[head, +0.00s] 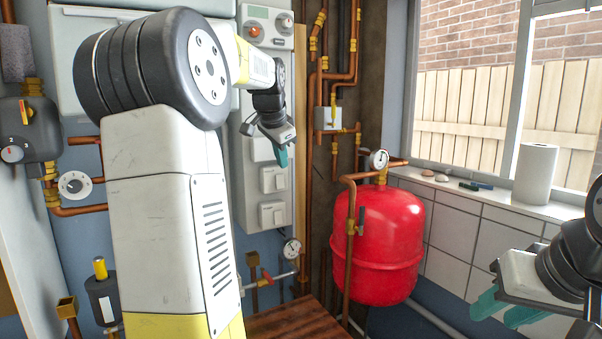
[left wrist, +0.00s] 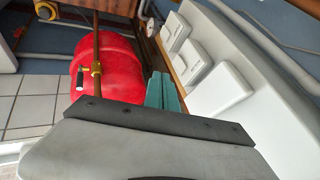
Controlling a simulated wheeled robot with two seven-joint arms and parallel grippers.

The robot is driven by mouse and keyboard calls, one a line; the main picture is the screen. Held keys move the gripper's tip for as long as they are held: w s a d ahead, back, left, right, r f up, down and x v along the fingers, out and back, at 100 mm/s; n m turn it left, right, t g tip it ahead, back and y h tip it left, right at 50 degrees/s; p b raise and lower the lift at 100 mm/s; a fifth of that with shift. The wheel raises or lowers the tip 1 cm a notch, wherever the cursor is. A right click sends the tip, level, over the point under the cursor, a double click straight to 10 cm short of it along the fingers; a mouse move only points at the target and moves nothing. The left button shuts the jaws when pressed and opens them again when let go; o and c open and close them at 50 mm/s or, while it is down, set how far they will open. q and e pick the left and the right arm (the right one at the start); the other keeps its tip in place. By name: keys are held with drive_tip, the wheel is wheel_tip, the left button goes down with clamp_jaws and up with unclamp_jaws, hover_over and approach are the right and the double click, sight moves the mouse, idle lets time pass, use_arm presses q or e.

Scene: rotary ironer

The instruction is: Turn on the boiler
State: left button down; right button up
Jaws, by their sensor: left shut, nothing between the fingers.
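A white control panel (head: 247,180) on the wall has several white rocker switches, such as the middle switch (head: 273,179) and the lower switch (head: 271,214). In the left wrist view the shut fingers (left wrist: 163,92) are apart from the switches (left wrist: 222,86). My right gripper (head: 506,309) is open and empty at lower right.
A red tank (head: 382,247) with copper pipes and a gauge (head: 379,159) stands right of the panel. A white box (head: 72,60) on the wall is largely behind my left arm. A paper roll (head: 535,174) stands on the tiled sill. A lower gauge (head: 291,248) is under the panel.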

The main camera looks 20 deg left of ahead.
sight(283, 182)
use_arm(q)
drive_tip(key=shift+d+f, duration=0.15)
drive_tip(key=shift+s, duration=0.1)
drive_tip(key=shift+f, duration=0.1)
drive_tip(key=x, duration=0.3)
drive_tip(key=a+x, duration=0.1)
drive_tip(key=x, duration=0.3)
drive_tip(key=w+a+r+x, duration=0.1)
drive_tip(key=x, duration=0.3)
drive_tip(key=shift+w+a+f, duration=0.15)
drive_tip(key=shift+f, duration=0.05)
drive_tip(key=shift+w+a, duration=0.4)
